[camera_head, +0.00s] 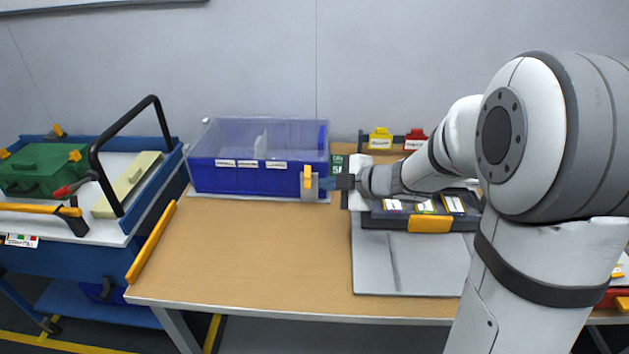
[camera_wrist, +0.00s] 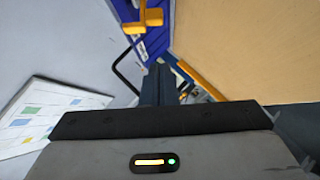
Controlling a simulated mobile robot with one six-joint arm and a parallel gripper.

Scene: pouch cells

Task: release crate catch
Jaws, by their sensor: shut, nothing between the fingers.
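A blue crate (camera_head: 228,180) with a clear lid (camera_head: 225,135) stands at the back of the wooden table, its lid down. An orange-yellow catch (camera_head: 308,178) is at its front right corner. It also shows at the top of the wrist view (camera_wrist: 145,20), against the blue crate wall (camera_wrist: 127,10). My gripper (camera_head: 328,183) is just right of the catch, pointing left. In the wrist view my fingers (camera_wrist: 158,70) are shut together and empty, below the catch in the picture. Whether they touch it I cannot tell.
Yellow and red bins (camera_head: 380,139) stand behind. A blue cart (camera_head: 125,255) with a green box (camera_head: 42,168) is left. The table's front left is clear.

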